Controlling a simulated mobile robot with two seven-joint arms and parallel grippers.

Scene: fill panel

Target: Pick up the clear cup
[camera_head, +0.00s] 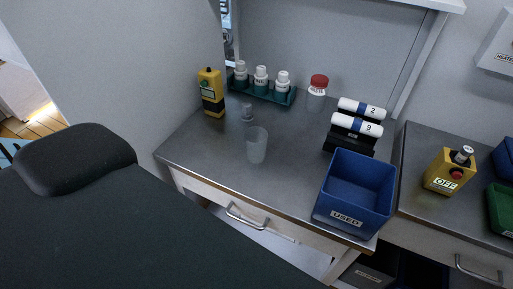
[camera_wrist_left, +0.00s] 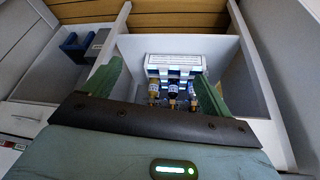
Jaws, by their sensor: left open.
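The clear cup (camera_head: 256,146) stands upright on the grey counter (camera_head: 205,150), left of the blue bin and near the counter's front edge. It looks empty. My left gripper (camera_wrist_left: 157,78) shows only in the left wrist view, with two green fingers spread apart and nothing between them. The cup does not show in that view, so I cannot tell how far the gripper is from it. My right gripper is in neither view.
A blue USED bin (camera_head: 358,185) stands right. Several bottles (camera_wrist_left: 173,92) show beyond my left fingers.

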